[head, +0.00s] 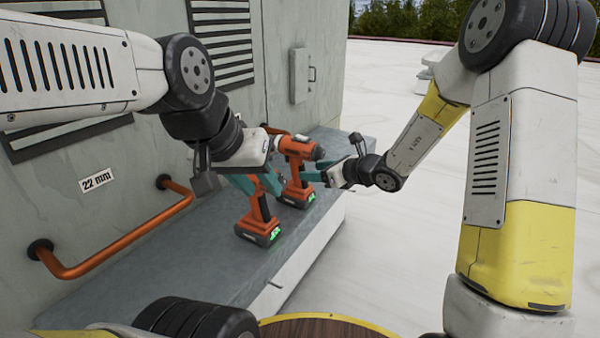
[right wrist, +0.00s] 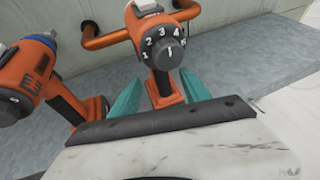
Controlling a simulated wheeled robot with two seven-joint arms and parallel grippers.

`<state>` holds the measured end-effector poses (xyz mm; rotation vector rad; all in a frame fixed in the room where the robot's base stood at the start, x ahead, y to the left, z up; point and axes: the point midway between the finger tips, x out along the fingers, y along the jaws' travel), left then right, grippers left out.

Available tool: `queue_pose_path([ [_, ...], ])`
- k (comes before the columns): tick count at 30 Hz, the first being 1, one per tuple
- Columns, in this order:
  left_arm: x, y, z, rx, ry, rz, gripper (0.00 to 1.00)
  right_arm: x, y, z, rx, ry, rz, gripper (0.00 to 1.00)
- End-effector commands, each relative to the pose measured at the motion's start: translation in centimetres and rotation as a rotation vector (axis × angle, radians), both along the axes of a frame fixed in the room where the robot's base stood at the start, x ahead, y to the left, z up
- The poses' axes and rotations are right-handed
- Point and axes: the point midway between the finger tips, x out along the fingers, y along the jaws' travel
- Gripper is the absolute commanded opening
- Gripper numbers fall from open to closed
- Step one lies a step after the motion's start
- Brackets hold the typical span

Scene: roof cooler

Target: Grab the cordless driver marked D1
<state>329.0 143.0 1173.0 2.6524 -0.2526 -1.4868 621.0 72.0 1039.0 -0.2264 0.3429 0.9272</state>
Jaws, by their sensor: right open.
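Two orange-and-black cordless drivers stand upright on the grey ledge (head: 150,277). The farther driver (head: 296,148) shows its numbered dial (right wrist: 168,52) in the right wrist view. The nearer driver (head: 257,228) also shows at the left of that view (right wrist: 22,80); its marking is too small to read, and no D1 is legible on either. My right gripper (head: 316,170) is open, its teal fingers on either side of the farther driver's handle (right wrist: 165,90), not closed on it. My left gripper (head: 258,182) appears open, in front of the nearer driver's upper part and hiding it.
A grey wall with vents (head: 222,42) stands behind the ledge. An orange pipe handle (head: 120,250) sticks out at the left below a "22 mm" label (head: 97,181). Another orange pipe (right wrist: 105,38) runs behind the farther driver. The pale roof (head: 390,250) lies open at the right.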

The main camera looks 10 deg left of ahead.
Motion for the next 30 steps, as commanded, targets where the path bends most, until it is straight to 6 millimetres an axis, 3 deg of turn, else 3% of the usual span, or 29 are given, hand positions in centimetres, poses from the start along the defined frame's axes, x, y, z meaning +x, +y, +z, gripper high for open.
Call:
queue_pose_path([
  [18, 0.0, 0.0, 0.0, 0.0, 0.0, 0.0, 0.36, 3.7, 5.4, -3.5, 0.001, 0.001, 0.0, 0.55],
  [26, 0.0, 0.0, 0.0, 0.0, 0.0, 0.0, 0.36, 3.9, 5.6, -3.6, 0.0, 0.0, -0.001, 0.55],
  [27, 0.0, 0.0, 0.0, 0.0, 0.0, 0.0, 0.36, 3.9, 5.6, -3.6, 0.0, 0.0, -0.001, 0.53],
  [30, 0.0, 0.0, 0.0, 0.0, 0.0, 0.0, 0.36, 3.9, 5.6, -3.6, 0.0, 0.0, -0.001, 0.33],
])
